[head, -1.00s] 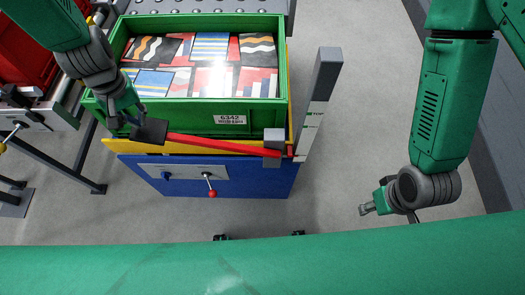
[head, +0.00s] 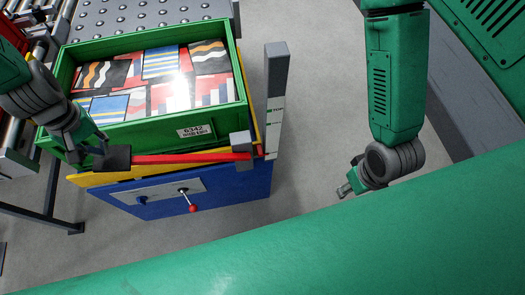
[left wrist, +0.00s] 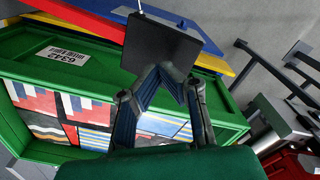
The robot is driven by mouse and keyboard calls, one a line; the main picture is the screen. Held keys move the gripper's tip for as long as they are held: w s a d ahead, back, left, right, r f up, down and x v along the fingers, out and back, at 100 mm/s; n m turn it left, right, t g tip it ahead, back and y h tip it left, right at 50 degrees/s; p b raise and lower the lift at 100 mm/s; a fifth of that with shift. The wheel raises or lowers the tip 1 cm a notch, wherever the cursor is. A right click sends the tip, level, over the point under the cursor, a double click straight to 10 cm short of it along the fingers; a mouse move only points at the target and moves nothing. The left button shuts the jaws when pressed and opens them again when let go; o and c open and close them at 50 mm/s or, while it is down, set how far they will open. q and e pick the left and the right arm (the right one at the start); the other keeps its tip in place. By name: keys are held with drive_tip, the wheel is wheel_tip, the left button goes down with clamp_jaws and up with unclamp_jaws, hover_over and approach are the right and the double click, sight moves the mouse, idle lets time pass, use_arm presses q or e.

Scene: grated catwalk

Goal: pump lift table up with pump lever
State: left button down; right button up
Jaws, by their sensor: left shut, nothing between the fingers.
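The lift table has a blue base (head: 235,185) and a yellow top edge (head: 85,180). Its pump lever is a red bar (head: 185,158) along the front, ending at the left in a black pad (head: 117,158). My left gripper (head: 98,150) is shut and empty, right beside the pad. In the left wrist view the fingertips (left wrist: 170,78) are close against the black pad (left wrist: 160,42); contact cannot be told for sure. A grey block (head: 241,148) sits at the bar's right end beside an upright post (head: 275,95) marked TOP. My right gripper (head: 345,189) hangs in free space; its jaw opening is unclear.
A green crate (head: 150,133) labelled 6342, holding several patterned boxes, stands on the table. A panel (head: 160,193) on the base carries a small red-knobbed lever (head: 193,208). Rollers and a metal frame (head: 50,200) stand at the left. Floor right of the post (head: 315,150) is clear.

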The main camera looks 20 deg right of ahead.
sight(112, 157)
use_arm(q)
drive_tip(key=shift+d, duration=0.55)
drive_tip(key=shift+f, duration=0.25)
drive_tip(key=f+b, duration=0.1)
drive_tip(key=f, duration=0.1)
drive_tip(key=f+b, duration=0.2)
drive_tip(key=f, duration=0.1)
drive_tip(key=a+f+b, duration=0.1)
drive_tip(key=f, duration=0.1)
drive_tip(key=shift+s+a+f, duration=0.1)
drive_tip(key=shift+s+f, duration=0.05)
wheel_tip(112, 157, down, 19)
drive_tip(key=b, duration=1.1)
use_arm(e)
wheel_tip(112, 157, down, 16)
use_arm(q)
drive_tip(key=r+p, duration=1.9)
drive_tip(key=r, duration=0.4)
drive_tip(key=shift+d+r, duration=0.15)
drive_tip(key=shift+d, duration=0.05)
drive_tip(key=shift+f, duration=0.2)
use_arm(e)
wheel_tip(112, 157, up, 20)
drive_tip(key=shift+d, duration=0.25)
use_arm(q)
drive_tip(key=shift+d+r, duration=0.1)
use_arm(e)
drive_tip(key=shift+d, duration=0.1)
